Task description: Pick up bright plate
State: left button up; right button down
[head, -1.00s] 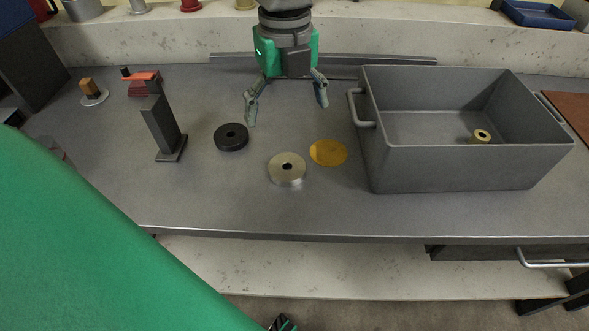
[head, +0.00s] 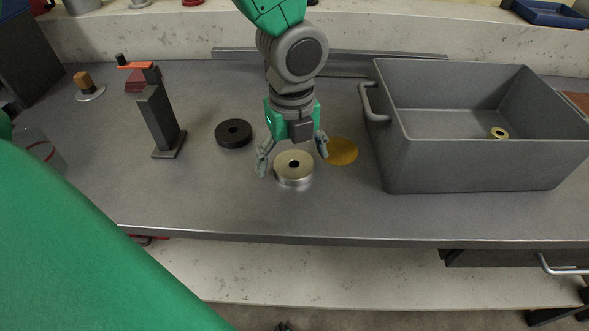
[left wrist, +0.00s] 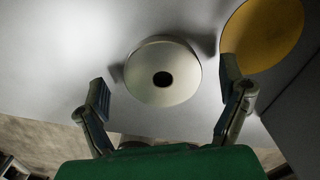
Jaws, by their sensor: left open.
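The bright plate (head: 294,180) is a thick silver disc with a dark central hole, lying flat on the grey bench. In the left wrist view the plate (left wrist: 163,92) sits between the two fingers, slightly beyond their tips. My left gripper (head: 292,161) is open and empty, just above the plate, with one finger on each side of it. In the left wrist view the gripper (left wrist: 166,84) shows both fingers spread wider than the plate. I cannot tell whether a finger touches it. My right gripper is not in view.
A black disc (head: 233,140) lies left of the plate and a flat yellow disc (head: 343,152) close on its right. A grey bin (head: 470,172) holding a small brass ring (head: 499,133) stands farther right. A dark post (head: 158,122) stands left. The bench front is clear.

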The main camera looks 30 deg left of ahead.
pick_arm(q)
jog(key=shift+a+f, duration=0.2)
jog(key=shift+f, duration=0.2)
jog(key=shift+d, duration=0.15)
jog(key=shift+d+r, duration=0.15)
jog(key=shift+d, duration=0.05)
jog(key=c, duration=0.6)
jog(key=shift+d, duration=0.4)
jog(key=c, duration=1.2)
jog(key=shift+a, duration=0.1)
